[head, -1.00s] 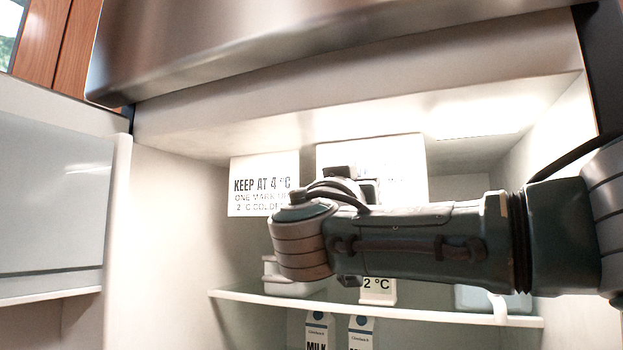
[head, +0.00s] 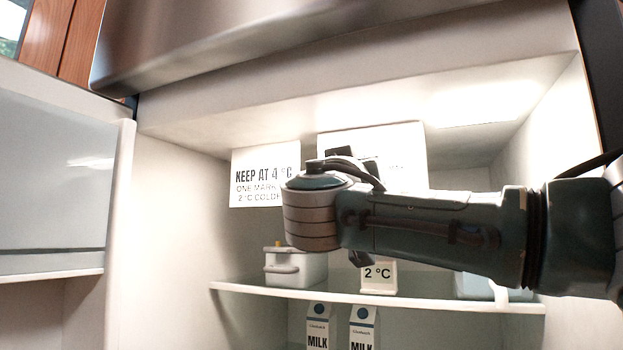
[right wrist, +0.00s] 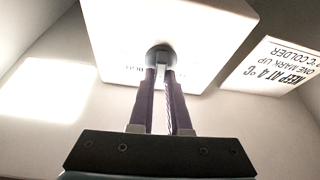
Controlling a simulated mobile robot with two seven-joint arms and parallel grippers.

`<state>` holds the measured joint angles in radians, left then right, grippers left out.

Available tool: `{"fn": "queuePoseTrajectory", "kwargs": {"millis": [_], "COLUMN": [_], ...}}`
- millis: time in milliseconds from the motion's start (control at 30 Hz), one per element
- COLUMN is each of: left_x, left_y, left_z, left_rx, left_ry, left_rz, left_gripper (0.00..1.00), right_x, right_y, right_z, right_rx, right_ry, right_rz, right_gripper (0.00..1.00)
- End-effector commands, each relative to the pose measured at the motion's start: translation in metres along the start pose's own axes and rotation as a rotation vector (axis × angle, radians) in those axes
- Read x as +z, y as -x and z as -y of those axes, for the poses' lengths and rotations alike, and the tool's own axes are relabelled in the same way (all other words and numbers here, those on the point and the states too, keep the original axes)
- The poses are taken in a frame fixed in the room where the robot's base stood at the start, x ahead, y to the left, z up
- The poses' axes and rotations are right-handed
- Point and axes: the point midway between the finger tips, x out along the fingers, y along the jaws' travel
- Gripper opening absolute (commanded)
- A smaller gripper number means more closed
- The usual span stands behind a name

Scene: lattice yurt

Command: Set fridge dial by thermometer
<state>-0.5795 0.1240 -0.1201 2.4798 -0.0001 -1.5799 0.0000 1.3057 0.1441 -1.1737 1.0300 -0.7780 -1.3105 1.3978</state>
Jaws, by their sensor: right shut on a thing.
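The dial panel (head: 405,140) is a white box at the back of the fridge, under its ceiling. In the right wrist view its grey round dial knob (right wrist: 160,52) shows between the fingertips of my right gripper (right wrist: 161,70), which is shut on it. The knob's marks are too small to read. In the head view my right forearm hides the knob and most of the hand. The thermometer (head: 377,274), a small white stand on the shelf, reads 2 °C. A sign (head: 262,190) says keep at 4 °C, one mark, 2 °C colder; my wrist covers part. My left gripper is out of view.
The fridge shelf (head: 330,296) runs below my arm. A white lidded container (head: 310,269) stands on it at left, and a pale bluish container (head: 475,287) at right. Milk cartons (head: 318,325) stand below. The open door (head: 60,190) is at left.

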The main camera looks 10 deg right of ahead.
Motion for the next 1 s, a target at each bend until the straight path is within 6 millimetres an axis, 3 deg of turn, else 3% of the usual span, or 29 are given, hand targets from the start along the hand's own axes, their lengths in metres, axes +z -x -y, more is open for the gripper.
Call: {"fn": "queuePoseTrajectory", "kwargs": {"millis": [33, 200, 600, 1000], "left_x": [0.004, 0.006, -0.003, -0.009], "left_y": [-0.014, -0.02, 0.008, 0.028], "left_z": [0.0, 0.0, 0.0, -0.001], "left_rx": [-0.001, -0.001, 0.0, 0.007], "left_ry": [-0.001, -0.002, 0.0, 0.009], "left_rz": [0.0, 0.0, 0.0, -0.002], "left_gripper": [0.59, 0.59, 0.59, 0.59], "right_x": [0.008, 0.004, -0.001, 0.001], "right_y": [0.003, 0.001, -0.002, -0.001], "right_z": [0.0, -0.001, -0.001, -0.001], "right_rx": [-0.009, -0.061, -0.186, -0.253], "right_ry": [0.023, 0.148, 0.451, 0.615], "right_rz": [0.002, 0.003, 0.005, 0.006], "right_gripper": [0.0, 0.0, 0.0, 0.0]}}
